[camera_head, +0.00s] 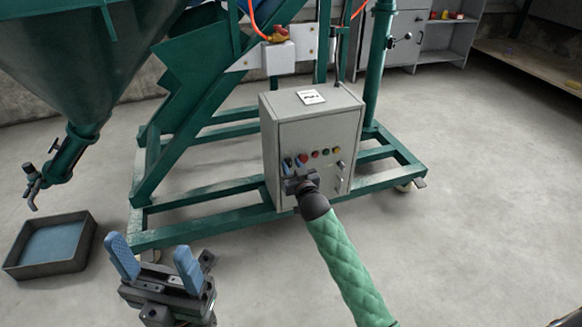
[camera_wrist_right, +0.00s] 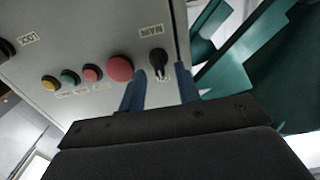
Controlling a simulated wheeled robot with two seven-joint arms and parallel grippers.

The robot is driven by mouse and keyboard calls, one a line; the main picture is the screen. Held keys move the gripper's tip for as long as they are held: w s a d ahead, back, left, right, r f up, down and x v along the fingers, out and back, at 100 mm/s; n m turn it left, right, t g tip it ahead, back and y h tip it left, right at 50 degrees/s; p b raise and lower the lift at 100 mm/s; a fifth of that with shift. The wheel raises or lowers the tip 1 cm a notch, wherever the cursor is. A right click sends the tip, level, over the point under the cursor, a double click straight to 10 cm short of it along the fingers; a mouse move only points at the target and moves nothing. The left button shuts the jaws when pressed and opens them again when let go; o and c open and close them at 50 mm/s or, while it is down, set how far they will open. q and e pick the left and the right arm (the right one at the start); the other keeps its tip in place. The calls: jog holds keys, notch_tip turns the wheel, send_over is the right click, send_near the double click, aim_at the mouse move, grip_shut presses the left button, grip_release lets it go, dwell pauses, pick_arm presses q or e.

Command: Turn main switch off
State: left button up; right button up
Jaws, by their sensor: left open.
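The grey control box (camera_head: 310,148) stands on the green frame, its front panel facing me. In the right wrist view, the black main switch (camera_wrist_right: 157,62) sits under the "MAIN" label, beside a large red button (camera_wrist_right: 120,68). My right gripper (camera_head: 294,163) is at the left part of the panel and covers the switch in the head view. In the wrist view its two blue fingers (camera_wrist_right: 159,77) are apart, on either side of the switch, with gaps visible; contact is not clear. My left gripper (camera_head: 153,258) is open and empty at the lower left, well away from the box.
The green frame (camera_head: 215,209) surrounds the box's base. A green hopper (camera_head: 70,60) hangs at the upper left above a dark tray (camera_head: 50,262). Small yellow, green and red buttons (camera_wrist_right: 70,77) line the panel. Open floor lies to the right.

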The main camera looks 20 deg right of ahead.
jog(key=shift+w, duration=0.55)
jog(key=shift+c, duration=0.4)
